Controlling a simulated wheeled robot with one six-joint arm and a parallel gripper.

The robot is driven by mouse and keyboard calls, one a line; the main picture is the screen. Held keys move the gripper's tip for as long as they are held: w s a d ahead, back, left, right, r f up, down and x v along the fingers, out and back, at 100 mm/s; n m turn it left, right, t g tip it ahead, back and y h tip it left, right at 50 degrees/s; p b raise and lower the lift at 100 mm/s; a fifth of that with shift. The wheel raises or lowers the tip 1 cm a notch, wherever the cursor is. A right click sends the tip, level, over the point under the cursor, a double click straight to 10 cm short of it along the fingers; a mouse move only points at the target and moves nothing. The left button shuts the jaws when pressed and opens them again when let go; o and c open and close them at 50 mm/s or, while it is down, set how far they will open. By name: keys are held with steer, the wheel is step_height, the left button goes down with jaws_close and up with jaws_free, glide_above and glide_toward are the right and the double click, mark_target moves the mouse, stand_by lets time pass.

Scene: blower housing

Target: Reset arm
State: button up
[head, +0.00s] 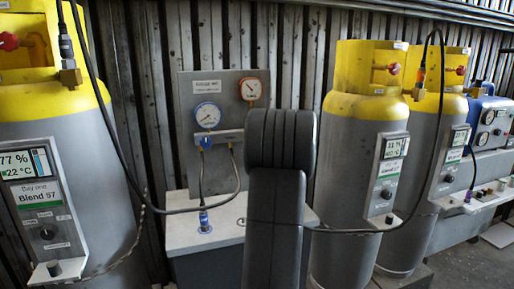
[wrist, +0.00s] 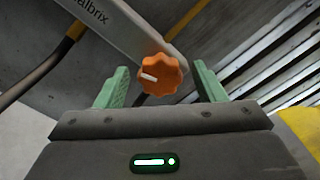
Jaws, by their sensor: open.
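My gripper (wrist: 157,70) shows in the wrist view with its two green fingers spread apart. An orange lobed knob (wrist: 161,76) with a white mark appears between the fingers. It sits on the end of a grey bar (wrist: 122,28) with partly cut-off lettering. I cannot tell how far the knob is from the fingertips, and I see no finger touching it. In the head view my dark arm rises in the middle and my gripper cannot be made out.
Grey cylinders with yellow tops stand at left (head: 50,120) and right (head: 350,150). Between them, a gauge panel (head: 225,100) stands over a pale box (head: 190,235). A blue unit (head: 490,125) is at far right. A black hose (head: 420,110) loops beside the right cylinders.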

steer(key=m+p, duration=0.2)
steer(key=p, duration=0.2)
steer(key=m+p, duration=0.3)
steer(key=p, duration=0.2)
steer(key=m+p, duration=0.3)
steer(key=p, duration=0.2)
steer(key=shift+r, duration=0.25)
steer(key=shift+f+m+p, duration=0.15)
steer(key=shift+m+p, duration=0.35)
steer(key=shift+p, duration=0.5)
